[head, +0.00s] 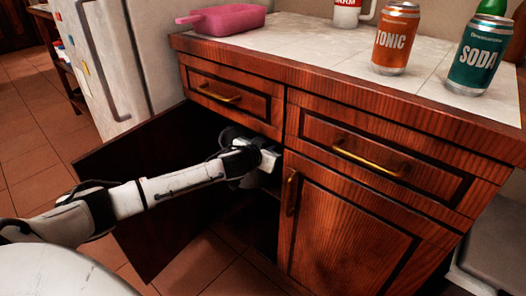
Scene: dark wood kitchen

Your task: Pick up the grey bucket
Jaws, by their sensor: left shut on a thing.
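No grey bucket can be made out in the head view. My left arm reaches in from the left to the open lower cabinet, and my left gripper (268,158) is at the upper part of its opening, just below the left drawer. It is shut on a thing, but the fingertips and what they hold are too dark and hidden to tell. The inside of the cabinet (262,222) is in deep shadow. My right gripper is not in view.
The open cabinet door (130,160) stands out to the left behind my arm. A closed door (345,235) and drawers with brass handles flank the opening. The countertop (300,38) holds a pink container (228,20), a tonic can (395,40) and a soda can (478,58).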

